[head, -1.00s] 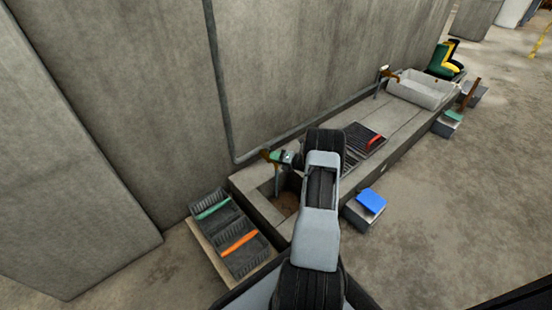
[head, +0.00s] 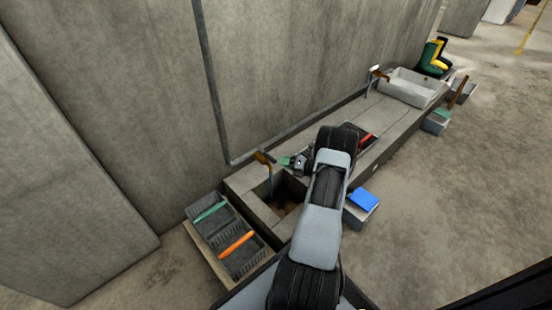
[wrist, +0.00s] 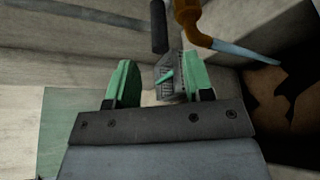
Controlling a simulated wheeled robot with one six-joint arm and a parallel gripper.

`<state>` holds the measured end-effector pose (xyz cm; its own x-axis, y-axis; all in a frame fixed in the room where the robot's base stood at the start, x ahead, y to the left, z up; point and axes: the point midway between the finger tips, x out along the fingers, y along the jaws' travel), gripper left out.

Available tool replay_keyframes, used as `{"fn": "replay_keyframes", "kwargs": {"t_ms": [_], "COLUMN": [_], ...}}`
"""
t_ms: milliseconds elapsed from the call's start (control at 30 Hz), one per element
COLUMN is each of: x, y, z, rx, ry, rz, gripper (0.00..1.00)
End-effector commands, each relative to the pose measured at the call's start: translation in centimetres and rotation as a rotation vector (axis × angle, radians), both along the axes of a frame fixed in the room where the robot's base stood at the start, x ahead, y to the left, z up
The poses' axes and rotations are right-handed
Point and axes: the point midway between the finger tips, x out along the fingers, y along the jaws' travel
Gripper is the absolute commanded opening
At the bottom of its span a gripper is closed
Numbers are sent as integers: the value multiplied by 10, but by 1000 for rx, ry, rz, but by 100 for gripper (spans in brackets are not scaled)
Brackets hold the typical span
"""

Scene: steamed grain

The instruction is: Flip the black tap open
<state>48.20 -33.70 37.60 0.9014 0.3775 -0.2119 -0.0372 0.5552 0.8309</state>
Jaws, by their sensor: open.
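The near tap (head: 264,158) is brass-brown and stands by the wall over the open basin at the near end of the concrete trough. A pale blue stream runs down from its spout into the basin. In the wrist view the brass spout (wrist: 191,18) and a stream show at the top right, with a dark bar (wrist: 158,27), perhaps its black lever, just left of it. My gripper (wrist: 162,80) is open, with green fingers apart and nothing held between them. In the head view my gripper (head: 290,161) is right of the tap, apart from it.
A second tap (head: 375,74) with a red part stands farther along, by a pale sink (head: 413,87). Black crates (head: 240,255) lie front left, with green and orange strips. A blue-topped block (head: 363,201) stands right of the trough.

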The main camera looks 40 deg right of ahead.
Motion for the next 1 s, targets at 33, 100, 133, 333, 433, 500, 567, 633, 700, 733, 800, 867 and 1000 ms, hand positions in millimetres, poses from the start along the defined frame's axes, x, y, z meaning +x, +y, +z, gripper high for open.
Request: {"fn": "replay_keyframes", "kwargs": {"t_ms": [33,100,133,333,433,500,567,633,700,733,800,867,1000], "x": [-9,-20,-24,-44,-50,-51,-52,-52,-52,-52,-52,-52,-52], "y": [-5,-9,-11,-19,-21,-21,-22,-22,-22,-22,-22,-22,-22], "z": [5,7,8,11,12,12,12,12,12,12,12,12,12], "rx": [1,1,1,0,0,0,0,0,0,0,0,0,0], "ry": [1,1,0,0,-1,0,0,0,0,0,0,0,0], "rz": [-4,-3,-3,-1,-1,0,0,0,0,0,0,0,0], "gripper": [47,47,47,47,47,47,47,47,47,47,47,47,47]}}
